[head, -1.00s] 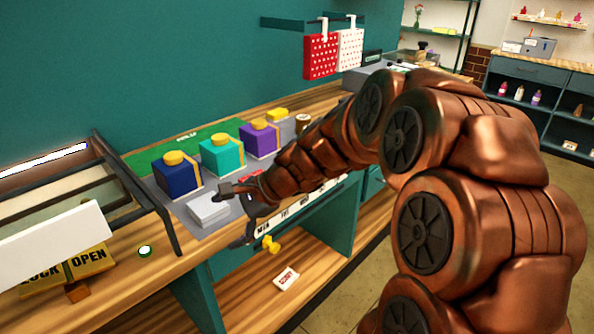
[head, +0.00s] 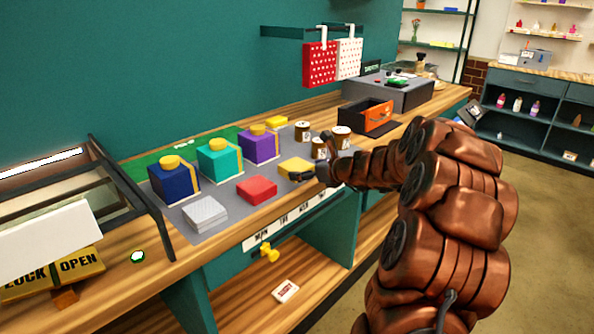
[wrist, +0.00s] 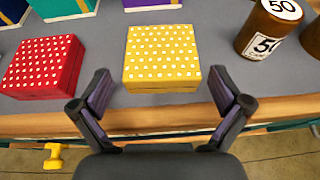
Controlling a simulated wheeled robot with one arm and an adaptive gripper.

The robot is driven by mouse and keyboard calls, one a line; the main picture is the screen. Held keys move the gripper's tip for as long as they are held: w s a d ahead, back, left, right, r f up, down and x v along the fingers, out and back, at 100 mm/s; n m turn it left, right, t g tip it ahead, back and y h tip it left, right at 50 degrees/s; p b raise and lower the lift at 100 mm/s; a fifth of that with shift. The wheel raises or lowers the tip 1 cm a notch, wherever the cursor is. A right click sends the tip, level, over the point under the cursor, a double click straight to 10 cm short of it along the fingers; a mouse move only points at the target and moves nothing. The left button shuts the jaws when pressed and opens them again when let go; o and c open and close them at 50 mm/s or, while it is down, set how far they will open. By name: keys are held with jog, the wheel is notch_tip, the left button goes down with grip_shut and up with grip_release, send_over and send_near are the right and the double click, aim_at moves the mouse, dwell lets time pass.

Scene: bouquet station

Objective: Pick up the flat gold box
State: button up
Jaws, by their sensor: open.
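The flat gold box (wrist: 161,60), yellow with white dots, lies on the grey mat near the counter's front edge. It also shows in the head view (head: 296,168), partly hidden by my gripper. My gripper (wrist: 163,92) is open and empty in the wrist view, its two fingers apart to the left and right of the box's near side. The box lies just ahead of the fingertips, between their lines. In the head view my gripper (head: 318,174) is at the counter's front edge, beside the box.
A flat red dotted box (wrist: 42,68) lies left of the gold box, and a brown jar labelled 50 (wrist: 266,32) stands to its right. A flat silver box (head: 205,213) lies farther left. Blue, teal and purple boxes stand behind. An orange-fronted drawer (head: 378,116) stands open at right.

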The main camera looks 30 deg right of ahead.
aim_at(295, 164)
jog(key=shift+r+x, duration=0.2)
jog(key=shift+x, duration=1.05)
jog(key=shift+r+x, duration=0.2)
jog(key=shift+x, duration=1.05)
jog(key=shift+w, duration=0.15)
jog(key=shift+c, duration=0.2)
jog(key=c, duration=1.1)
jog(key=shift+o, duration=0.2)
jog(key=shift+r, duration=0.1)
notch_tip(295, 164, up, 3)
jog(key=shift+r+p, duration=0.15)
jog(key=shift+p, duration=0.3)
jog(key=shift+s+a+r+b, duration=0.15)
jog(key=shift+s+a+b, duration=0.15)
jog(key=shift+s+a, duration=0.4)
jog(key=s+a+r+b, duration=0.1)
jog(key=s+a, duration=0.8)
jog(key=s, duration=0.1)
jog(key=shift+a+b, duration=0.35)
jog(key=shift+b, duration=0.05)
